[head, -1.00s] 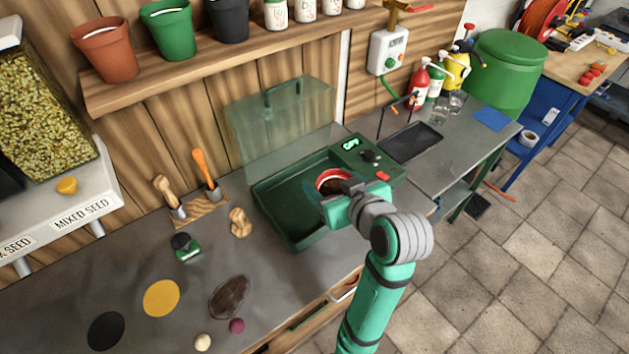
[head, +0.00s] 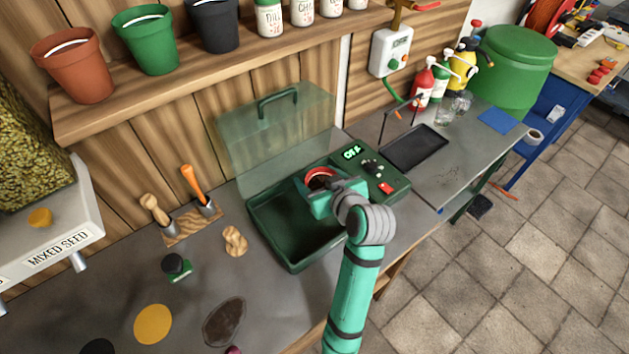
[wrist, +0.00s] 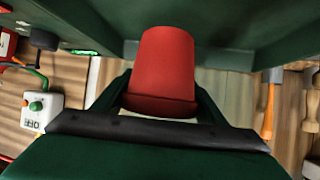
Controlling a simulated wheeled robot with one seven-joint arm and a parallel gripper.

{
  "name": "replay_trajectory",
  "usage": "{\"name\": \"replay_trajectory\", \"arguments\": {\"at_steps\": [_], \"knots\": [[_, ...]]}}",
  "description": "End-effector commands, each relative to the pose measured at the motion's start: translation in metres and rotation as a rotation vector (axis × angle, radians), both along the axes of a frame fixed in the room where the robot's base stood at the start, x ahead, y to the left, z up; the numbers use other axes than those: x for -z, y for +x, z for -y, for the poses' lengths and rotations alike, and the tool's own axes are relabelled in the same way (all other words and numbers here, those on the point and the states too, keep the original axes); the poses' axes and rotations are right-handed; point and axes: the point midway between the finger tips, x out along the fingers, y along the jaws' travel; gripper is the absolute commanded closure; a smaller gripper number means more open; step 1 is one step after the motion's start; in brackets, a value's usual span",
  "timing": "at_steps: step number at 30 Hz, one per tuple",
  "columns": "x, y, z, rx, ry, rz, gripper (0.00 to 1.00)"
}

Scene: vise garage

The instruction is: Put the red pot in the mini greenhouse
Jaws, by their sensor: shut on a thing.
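The red pot (wrist: 163,70) is held between the fingers of my gripper (wrist: 165,112) in the wrist view. In the head view the red pot (head: 319,178) shows its red rim with dark soil inside, and my gripper (head: 326,197) is shut on it. The mini greenhouse (head: 268,215) is a dark green tray with its clear lid (head: 275,122) standing open at the back. The pot is over the right part of the tray, near the control panel (head: 371,167). My gripper hides its lower part, so I cannot tell whether it touches the tray floor.
A wooden holder with tools (head: 193,228) and a wooden piece (head: 235,240) stand left of the greenhouse. A black tray (head: 416,148) lies to its right. A shelf with pots (head: 145,38) runs above. The left part of the greenhouse tray is empty.

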Motion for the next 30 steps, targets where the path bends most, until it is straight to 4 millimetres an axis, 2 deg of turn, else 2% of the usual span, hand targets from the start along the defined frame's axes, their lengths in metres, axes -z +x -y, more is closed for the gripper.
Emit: {"name": "replay_trajectory", "arguments": {"at_steps": [9,21,22,24,30], "knots": [[0.036,0.002,0.001,0.004,0.002,-0.004,0.61],[0.041,0.003,0.003,0.007,0.001,0.0,0.61],[0.042,0.003,0.003,0.007,0.001,0.0,0.32],[0.042,0.003,0.003,0.007,0.001,0.0,0.16],[0.042,0.003,0.003,0.007,0.0,0.0,0.16]]}}
